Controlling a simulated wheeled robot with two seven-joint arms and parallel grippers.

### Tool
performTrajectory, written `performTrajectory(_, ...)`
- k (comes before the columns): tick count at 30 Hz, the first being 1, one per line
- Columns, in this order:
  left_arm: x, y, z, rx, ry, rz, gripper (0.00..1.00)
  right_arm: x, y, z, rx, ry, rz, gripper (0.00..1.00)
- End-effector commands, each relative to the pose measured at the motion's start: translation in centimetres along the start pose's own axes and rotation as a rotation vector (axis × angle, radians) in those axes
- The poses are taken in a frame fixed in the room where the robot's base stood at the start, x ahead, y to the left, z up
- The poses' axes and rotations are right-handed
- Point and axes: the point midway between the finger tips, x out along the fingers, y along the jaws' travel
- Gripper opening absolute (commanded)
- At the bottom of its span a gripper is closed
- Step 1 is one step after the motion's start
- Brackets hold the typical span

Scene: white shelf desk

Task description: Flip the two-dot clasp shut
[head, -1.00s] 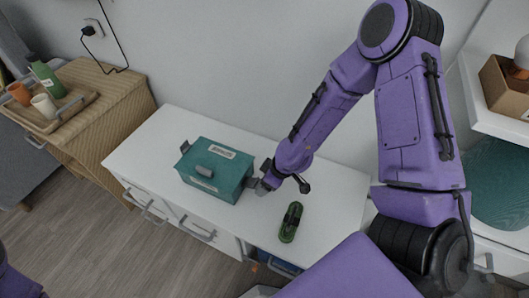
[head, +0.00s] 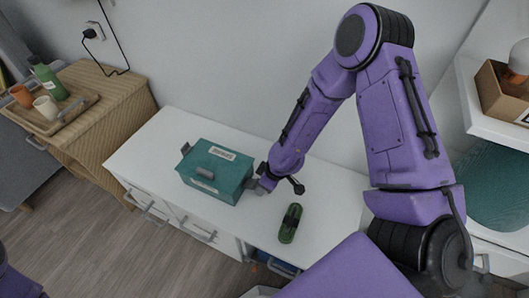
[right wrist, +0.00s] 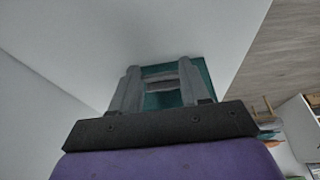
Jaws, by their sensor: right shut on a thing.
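A teal box (head: 228,188) with its lid down stands on the white desk. A grey clasp (head: 186,148) sticks out at its left end; I cannot make out any dots. My right gripper (head: 254,185) is at the box's right end. In the right wrist view my right gripper (right wrist: 160,84) is shut on a grey clasp (right wrist: 160,77), with the teal box wall (right wrist: 205,75) behind it. The clasp's dots cannot be seen there either. My left gripper is out of view.
A green and black tool-like object (head: 290,224) lies on the white desk (head: 325,200) to the right of the box. A wooden cabinet (head: 110,88) with a tray of cups and a green bottle (head: 46,75) stands at the left. A shelf with a cardboard box (head: 503,90) is at the right.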

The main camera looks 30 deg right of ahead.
Motion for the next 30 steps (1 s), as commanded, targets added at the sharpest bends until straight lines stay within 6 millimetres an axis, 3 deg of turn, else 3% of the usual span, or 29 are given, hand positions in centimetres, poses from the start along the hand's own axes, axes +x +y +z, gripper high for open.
performTrajectory(1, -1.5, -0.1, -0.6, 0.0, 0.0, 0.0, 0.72, -0.9, 0.0, -0.4, -0.007, -0.027, 0.002, 0.0)
performTrajectory(6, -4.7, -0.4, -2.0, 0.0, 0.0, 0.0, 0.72, -1.8, -0.1, -1.3, -0.011, -0.14, 0.002, 0.0)
performTrajectory(12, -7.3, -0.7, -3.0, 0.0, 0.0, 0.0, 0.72, -2.1, -0.1, -2.3, -0.01, -0.291, 0.002, 0.0)
performTrajectory(30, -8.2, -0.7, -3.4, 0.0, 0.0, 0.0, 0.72, -2.2, 0.0, -4.1, -0.001, -0.557, 0.001, 0.0)
